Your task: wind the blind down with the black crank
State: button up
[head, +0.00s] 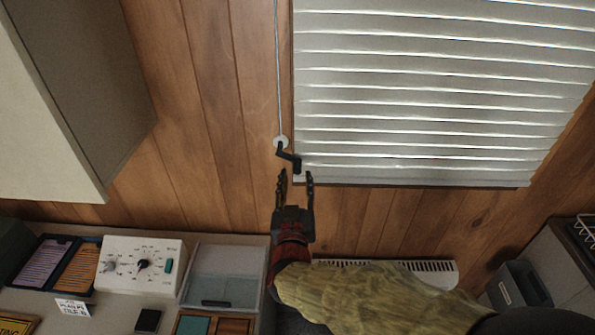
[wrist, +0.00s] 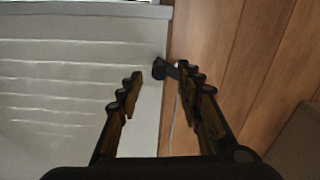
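The black crank (head: 286,153) hangs from a white round mount (head: 281,142) on the wood wall, at the blind's lower left corner. Its arm slants down to the right and ends in a short black handle (head: 297,164). The white slatted blind (head: 430,90) is lowered over a window, its bottom edge a little below the crank. My gripper (head: 296,178) is open and empty just below the crank handle. In the wrist view the crank handle (wrist: 159,68) shows beyond the gap between my fingertips (wrist: 158,80), nearer the right finger, which hides part of the crank's arm.
A grey cabinet (head: 75,90) juts out at upper left. Below it a counter holds a white dial box (head: 140,264), trays and a clear-lidded bin (head: 222,275). A white heater (head: 440,268) is low on the wall. The wall around the crank is clear.

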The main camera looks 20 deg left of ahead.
aim_at(297, 174)
jog(key=shift+b+x, duration=0.35)
jog(key=shift+x, duration=1.95)
grip_shut()
